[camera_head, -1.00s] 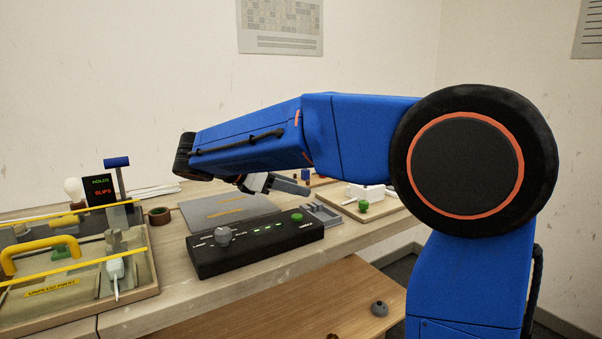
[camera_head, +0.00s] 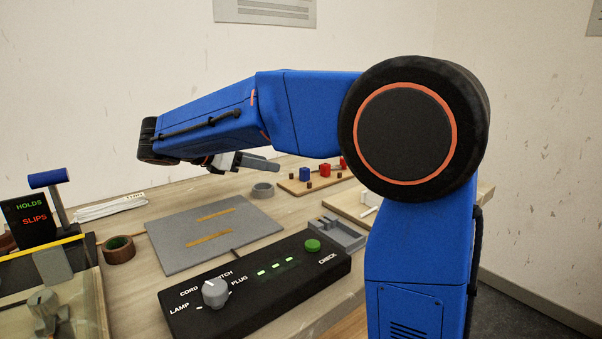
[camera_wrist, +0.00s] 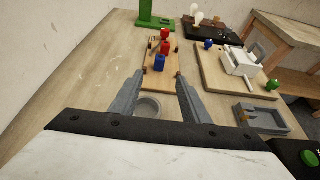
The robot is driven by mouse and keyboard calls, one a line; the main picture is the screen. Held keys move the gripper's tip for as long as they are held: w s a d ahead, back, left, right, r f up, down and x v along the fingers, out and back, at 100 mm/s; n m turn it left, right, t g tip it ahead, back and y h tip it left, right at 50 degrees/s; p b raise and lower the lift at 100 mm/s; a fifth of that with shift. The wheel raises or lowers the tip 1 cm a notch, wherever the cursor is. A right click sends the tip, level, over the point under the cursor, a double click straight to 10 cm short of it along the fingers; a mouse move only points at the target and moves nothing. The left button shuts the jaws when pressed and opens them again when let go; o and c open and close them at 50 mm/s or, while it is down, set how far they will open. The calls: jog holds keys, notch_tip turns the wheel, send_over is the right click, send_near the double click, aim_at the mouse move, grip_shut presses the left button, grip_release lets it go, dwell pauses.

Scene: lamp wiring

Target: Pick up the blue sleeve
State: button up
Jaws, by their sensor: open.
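The blue sleeve (camera_head: 304,174) stands on a small wooden board (camera_head: 318,183) at the back of the bench, beside two red pieces (camera_head: 325,170) (camera_head: 343,162). In the wrist view the blue sleeve (camera_wrist: 159,63) is at the near end of the same board (camera_wrist: 152,82), in front of the red pieces. My gripper (camera_wrist: 158,77) is open, its two grey fingers apart with nothing held. In the head view my gripper (camera_head: 262,165) is left of the sleeve and apart from it. The far finger is hidden there.
A grey ring (camera_wrist: 148,106) lies on the bench below my fingers. A grey tray (camera_wrist: 262,118) and a board with a white block (camera_wrist: 240,62) are to the right. A black control box (camera_head: 260,280) and a grey mat (camera_head: 215,232) lie nearer.

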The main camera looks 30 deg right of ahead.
aim_at(301, 169)
jog(key=x, duration=1.6)
jog(key=shift+r, duration=0.1)
grip_shut()
jog(key=shift+r, duration=0.15)
